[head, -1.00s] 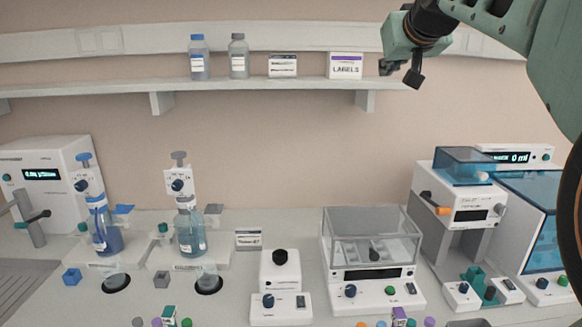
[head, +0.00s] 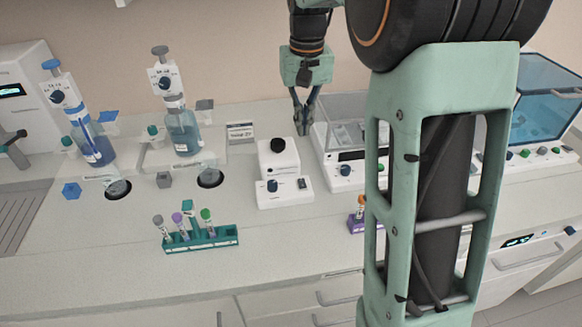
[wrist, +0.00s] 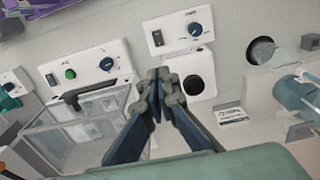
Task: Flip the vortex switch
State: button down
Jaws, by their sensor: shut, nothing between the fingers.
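The vortex mixer (head: 285,190) is a white device on the bench with a black cup (head: 278,145) on top. Its front base carries a dark blue knob (head: 272,186) and a small dark rocker switch (head: 302,184). In the wrist view the mixer (wrist: 178,45) is upside down, with the switch (wrist: 157,38) beside the knob (wrist: 195,29). Which way the switch is tipped is too small to tell. My gripper (head: 303,130) is shut and empty, beside the mixer's cup on its right. Its fingertips (wrist: 160,85) appear apart from the switch.
The glass-walled balance (head: 345,180) stands just right of the mixer, partly behind my arm. A green tube rack (head: 200,240) with several capped tubes stands front left. Two dispenser bottles (head: 95,148) (head: 183,132) stand at the left. The bench in front of the mixer is clear.

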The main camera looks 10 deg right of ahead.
jog(key=shift+s+a+f, duration=0.2)
jog(key=shift+s+f, duration=0.15)
jog(key=shift+s+f, duration=0.4)
jog(key=shift+f, duration=0.2)
jog(key=shift+s+f, duration=0.35)
jog(key=shift+f, duration=0.25)
notch_tip(320, 180, up, 14)
jog(key=s+p, duration=0.2)
jog(key=shift+p, duration=0.4)
jog(key=shift+s, duration=0.1)
